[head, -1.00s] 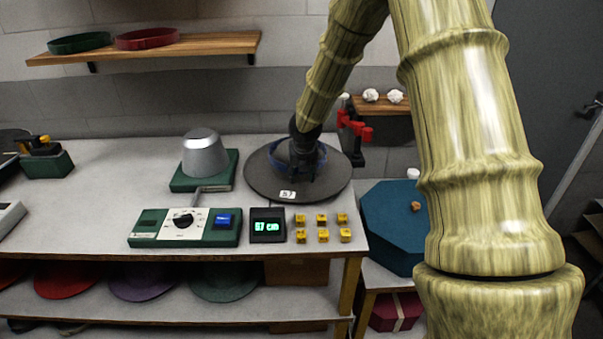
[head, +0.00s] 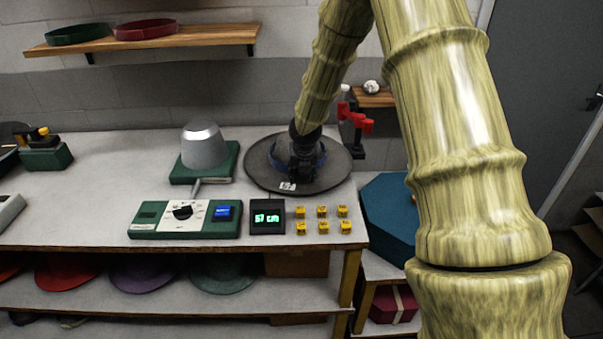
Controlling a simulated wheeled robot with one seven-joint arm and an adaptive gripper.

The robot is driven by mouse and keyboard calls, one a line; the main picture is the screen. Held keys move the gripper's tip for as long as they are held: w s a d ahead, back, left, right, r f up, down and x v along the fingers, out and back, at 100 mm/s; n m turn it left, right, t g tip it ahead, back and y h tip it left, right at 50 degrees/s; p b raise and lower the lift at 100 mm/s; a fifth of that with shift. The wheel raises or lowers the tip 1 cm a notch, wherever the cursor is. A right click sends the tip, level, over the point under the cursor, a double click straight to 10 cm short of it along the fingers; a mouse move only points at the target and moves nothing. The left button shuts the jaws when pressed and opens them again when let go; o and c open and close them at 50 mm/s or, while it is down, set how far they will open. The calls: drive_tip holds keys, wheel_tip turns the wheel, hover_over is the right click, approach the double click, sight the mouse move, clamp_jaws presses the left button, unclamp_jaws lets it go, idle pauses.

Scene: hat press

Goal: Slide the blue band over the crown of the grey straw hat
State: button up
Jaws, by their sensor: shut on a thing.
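The grey straw hat (head: 335,177) lies on the right end of the workbench, its wide dark brim flat and a small white tag (head: 287,186) on its front edge. My gripper (head: 303,172) is over the middle of the hat, pointing down, and is shut on the blue band (head: 321,158). The band shows as a blue arc on both sides of my gripper, around the crown area. My gripper hides most of the crown, so I cannot tell how far down the band sits.
A metal hat block (head: 204,147) on a green base stands left of the hat. In front are a green control panel (head: 185,218), a display (head: 267,217) and several yellow cubes (head: 321,219). Red clamps (head: 356,122) stand behind right. A blue octagonal box (head: 388,215) is at the right.

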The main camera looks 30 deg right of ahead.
drive_tip(key=shift+f, duration=0.45)
idle(0.4)
drive_tip(key=o, duration=1)
drive_tip(key=shift+c, duration=0.2)
drive_tip(key=shift+r, duration=0.1)
drive_tip(key=v, duration=1.1)
drive_tip(key=shift+s+r, duration=0.2)
drive_tip(key=shift+r, duration=0.1)
